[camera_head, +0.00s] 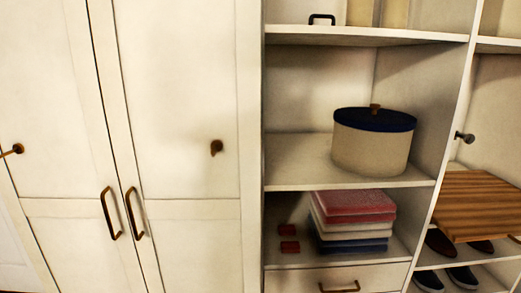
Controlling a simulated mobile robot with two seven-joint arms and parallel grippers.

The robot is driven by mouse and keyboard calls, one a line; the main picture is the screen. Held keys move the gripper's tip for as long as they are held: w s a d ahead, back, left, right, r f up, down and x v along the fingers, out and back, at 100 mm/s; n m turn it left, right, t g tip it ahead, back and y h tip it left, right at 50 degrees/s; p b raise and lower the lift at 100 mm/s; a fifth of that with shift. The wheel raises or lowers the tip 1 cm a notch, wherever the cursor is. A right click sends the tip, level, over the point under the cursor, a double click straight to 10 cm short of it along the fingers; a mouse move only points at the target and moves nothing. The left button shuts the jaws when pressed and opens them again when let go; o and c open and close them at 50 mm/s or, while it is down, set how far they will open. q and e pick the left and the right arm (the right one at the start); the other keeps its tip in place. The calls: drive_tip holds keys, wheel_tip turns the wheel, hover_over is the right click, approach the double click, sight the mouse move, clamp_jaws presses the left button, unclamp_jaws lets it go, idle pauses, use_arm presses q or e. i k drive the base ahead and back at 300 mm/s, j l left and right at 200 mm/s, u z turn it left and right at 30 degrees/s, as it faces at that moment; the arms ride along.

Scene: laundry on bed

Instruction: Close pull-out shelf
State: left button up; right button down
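A wooden board with brown stripes (478,204), which looks like the pull-out shelf, is at the right edge of the head view. It sits in the right compartment of the open wardrobe and appears to stick out past the front, over the shoes. Its right part is cut off by the picture edge, so I cannot tell how far it is out. Neither of my grippers is in view.
Dark shoes (461,278) stand below the board. In the middle section are a lidded basket (372,150), folded cloths (352,220) and a drawer front (338,280). White doors (180,90) with bronze handles fill the left. A dark knob (465,137) is above the board.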

sight(471, 205)
drive_tip(key=z, duration=1.75)
drive_tip(key=i+l+u, duration=0.35)
drive_tip(key=i, duration=0.35)
drive_tip(key=i+l+u, duration=0.35)
drive_tip(key=i+l, duration=0.15)
drive_tip(key=i, duration=0.2)
drive_tip(key=i+l+u, duration=0.35)
drive_tip(key=i+l, duration=0.25)
